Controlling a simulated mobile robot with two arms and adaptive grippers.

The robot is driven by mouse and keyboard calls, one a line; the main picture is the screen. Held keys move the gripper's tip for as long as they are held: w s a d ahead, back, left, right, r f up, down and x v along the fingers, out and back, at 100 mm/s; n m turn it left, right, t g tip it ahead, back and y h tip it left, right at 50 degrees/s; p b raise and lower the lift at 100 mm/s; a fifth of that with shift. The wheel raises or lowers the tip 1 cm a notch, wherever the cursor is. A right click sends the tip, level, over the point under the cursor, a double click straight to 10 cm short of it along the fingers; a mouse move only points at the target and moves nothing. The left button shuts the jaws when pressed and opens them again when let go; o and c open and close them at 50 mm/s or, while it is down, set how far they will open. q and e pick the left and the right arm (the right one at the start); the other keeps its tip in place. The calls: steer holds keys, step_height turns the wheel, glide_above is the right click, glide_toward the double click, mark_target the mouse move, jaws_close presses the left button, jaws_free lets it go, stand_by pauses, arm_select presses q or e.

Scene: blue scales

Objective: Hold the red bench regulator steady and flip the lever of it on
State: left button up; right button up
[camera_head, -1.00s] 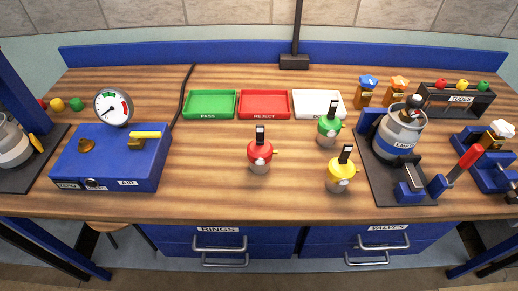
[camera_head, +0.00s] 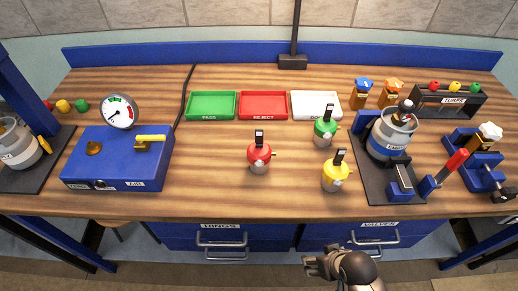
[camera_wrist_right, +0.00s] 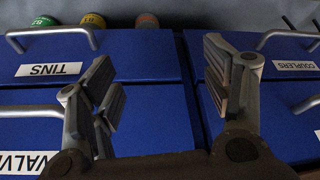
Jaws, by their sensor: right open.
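The red bench regulator (camera_head: 259,157) stands upright on the wooden bench near the middle. Its black lever (camera_head: 259,138) sticks up from its top. My right gripper (camera_head: 312,265) is low in front of the bench, below the drawer fronts and to the right of the red regulator, well apart from it. In the right wrist view my right gripper (camera_wrist_right: 165,85) is open and empty, facing blue drawer fronts. My left gripper is not in view.
A yellow regulator (camera_head: 335,178) and a green regulator (camera_head: 325,132) stand to the right. Behind lie green (camera_head: 211,94), red (camera_head: 263,93) and white trays (camera_head: 316,93). A blue gauge box (camera_head: 120,172) stands left. Drawer handles (camera_head: 222,256) jut out from the bench front.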

step_height(320, 180, up, 14)
steer(key=a+n+t+y+p, duration=0.1)
steer(key=a+t, duration=0.1)
steer(key=a, duration=0.1)
steer(key=w+a+r+n+y, duration=0.2)
steer(key=w+a, duration=0.1)
steer(key=a, duration=0.1)
steer(key=w+a+r+n+y, duration=0.2)
steer(key=w+a, duration=0.1)
steer(key=a, duration=0.2)
steer(key=w+a+r+n+y, duration=0.2)
steer(key=w+a+n+y, duration=0.1)
steer(key=a, duration=0.2)
steer(key=shift+w, duration=0.15)
steer(key=shift+w+n, duration=0.35)
steer(key=shift+n, duration=0.05)
steer(key=t+y, duration=0.1)
glide_toward(265, 161)
steer(key=w+f, duration=0.2)
steer(key=f, duration=0.1)
steer(key=shift+w, duration=0.1)
steer(key=b+x, duration=0.3)
steer(key=x, duration=0.5)
steer(key=shift+b+x, duration=0.65)
steer(key=shift+x, duration=0.35)
